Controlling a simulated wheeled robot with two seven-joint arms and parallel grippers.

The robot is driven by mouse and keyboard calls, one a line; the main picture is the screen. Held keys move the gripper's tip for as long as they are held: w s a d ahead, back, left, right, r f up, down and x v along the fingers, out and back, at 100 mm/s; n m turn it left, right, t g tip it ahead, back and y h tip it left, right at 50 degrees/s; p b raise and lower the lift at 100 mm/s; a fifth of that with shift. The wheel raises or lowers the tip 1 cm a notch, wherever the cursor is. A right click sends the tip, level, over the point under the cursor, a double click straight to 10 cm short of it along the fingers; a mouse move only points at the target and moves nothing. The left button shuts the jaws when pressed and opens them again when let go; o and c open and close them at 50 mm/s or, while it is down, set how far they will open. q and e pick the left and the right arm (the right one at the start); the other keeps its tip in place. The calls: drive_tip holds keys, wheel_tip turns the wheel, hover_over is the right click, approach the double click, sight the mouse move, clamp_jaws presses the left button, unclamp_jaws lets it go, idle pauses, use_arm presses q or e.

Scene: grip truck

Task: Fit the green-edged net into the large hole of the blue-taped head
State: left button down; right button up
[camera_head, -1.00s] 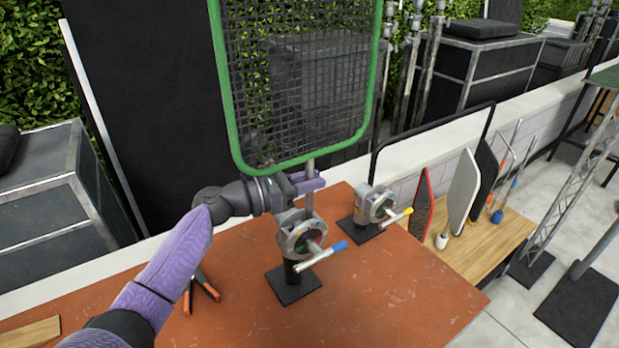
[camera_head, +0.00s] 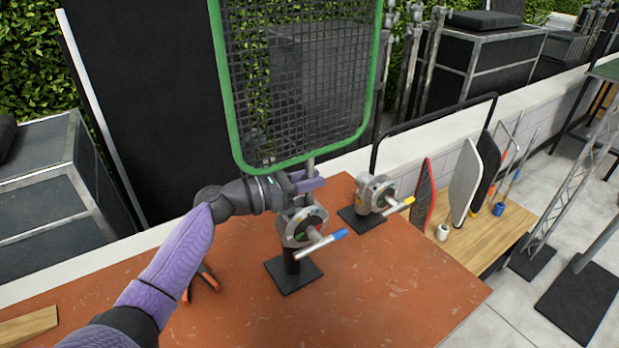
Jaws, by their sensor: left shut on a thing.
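The green-edged net (camera_head: 234,130) stands upright at the top centre, its black mesh facing me and its top out of the picture. My left gripper (camera_head: 308,182) is shut on the net's metal pin, just below the green frame. The blue-taped head (camera_head: 303,226), a round grey clamp with a blue-tipped handle, stands on a black base plate on the red-brown table. The net's pin is right above and behind this head; its lower end is hidden, so I cannot tell whether it is in the hole. My right gripper is not seen.
A second head with a yellow-tipped handle (camera_head: 375,194) stands close by, behind and to the right. Orange-handled clamps (camera_head: 207,278) lie near my left forearm. Flags and paddles stand on a wooden bench (camera_head: 468,238) at right. The front right of the table (camera_head: 400,280) is clear.

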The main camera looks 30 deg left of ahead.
use_arm(q)
drive_tip(key=shift+f, duration=0.2)
drive_tip(key=shift+c, duration=2.4)
unclamp_jaws()
drive_tip(key=v, duration=1)
